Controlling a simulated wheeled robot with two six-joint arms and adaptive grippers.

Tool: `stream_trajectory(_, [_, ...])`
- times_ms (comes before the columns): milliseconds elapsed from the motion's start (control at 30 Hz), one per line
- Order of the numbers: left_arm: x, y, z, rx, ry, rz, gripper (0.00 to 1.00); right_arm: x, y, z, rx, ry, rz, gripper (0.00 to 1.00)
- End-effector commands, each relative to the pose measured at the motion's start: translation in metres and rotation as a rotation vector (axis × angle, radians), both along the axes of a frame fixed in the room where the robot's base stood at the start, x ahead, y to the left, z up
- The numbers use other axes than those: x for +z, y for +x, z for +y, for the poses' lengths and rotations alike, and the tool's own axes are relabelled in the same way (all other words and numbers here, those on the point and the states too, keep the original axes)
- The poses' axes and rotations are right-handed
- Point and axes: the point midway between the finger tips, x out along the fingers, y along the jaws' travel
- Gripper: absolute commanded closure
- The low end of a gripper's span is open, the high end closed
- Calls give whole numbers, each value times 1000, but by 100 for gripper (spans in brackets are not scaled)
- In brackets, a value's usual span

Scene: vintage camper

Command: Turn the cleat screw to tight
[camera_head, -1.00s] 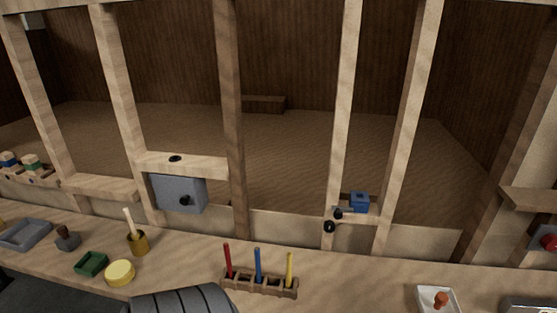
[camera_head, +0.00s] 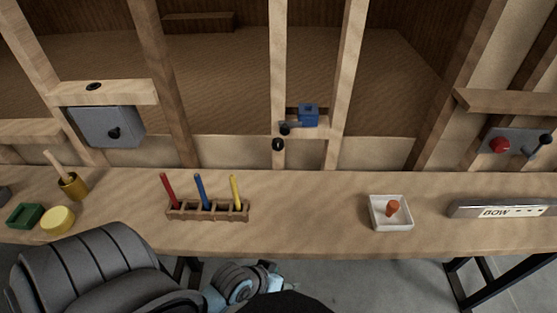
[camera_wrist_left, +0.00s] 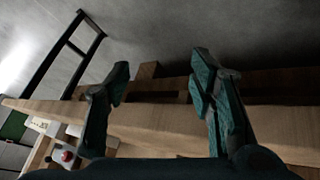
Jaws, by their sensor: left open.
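I cannot tell for sure which part is the cleat screw. A black knob (camera_head: 278,144) sits on the front of a pale upright in the middle of the head view. A second dark knob (camera_head: 285,128) is just above it, beside a small blue block (camera_head: 308,115) on a short wooden rail. My left gripper (camera_wrist_left: 160,70) is open, with nothing between its fingers in the left wrist view. In the head view my left arm is low at the bottom, in front of the bench and well away from these knobs. My right gripper is not in view.
A grey box (camera_head: 110,127) hangs left. A red knob (camera_head: 500,145) is right.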

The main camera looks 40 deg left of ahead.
Motion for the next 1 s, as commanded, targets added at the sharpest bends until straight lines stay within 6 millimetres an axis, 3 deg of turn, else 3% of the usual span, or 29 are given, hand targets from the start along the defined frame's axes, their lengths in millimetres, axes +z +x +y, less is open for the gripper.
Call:
stream_trajectory(67, [33,11,-13,14,-66,-70,50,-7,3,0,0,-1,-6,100])
stream_trajectory(200, [82,65,-47,208,-432,-269,50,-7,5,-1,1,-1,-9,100])
stream_trajectory(300, [115,103,-53,391,-737,-400,50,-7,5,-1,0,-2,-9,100])
stream_trajectory(400, [149,137,-39,621,-1101,-523,50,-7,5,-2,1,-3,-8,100])
stream_trajectory(500, [174,161,-1,894,-1500,-646,50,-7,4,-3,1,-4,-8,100])
stream_trajectory(600, [175,169,51,1194,-1893,-775,50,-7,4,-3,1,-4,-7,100])
stream_trajectory(733, [150,157,104,1518,-2262,-945,50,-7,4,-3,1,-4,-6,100])
stream_trajectory(867, [136,152,124,1628,-2375,-1019,50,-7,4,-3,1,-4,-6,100])
stream_trajectory(1000, [138,171,142,1626,-2377,-1027,50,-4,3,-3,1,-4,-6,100])
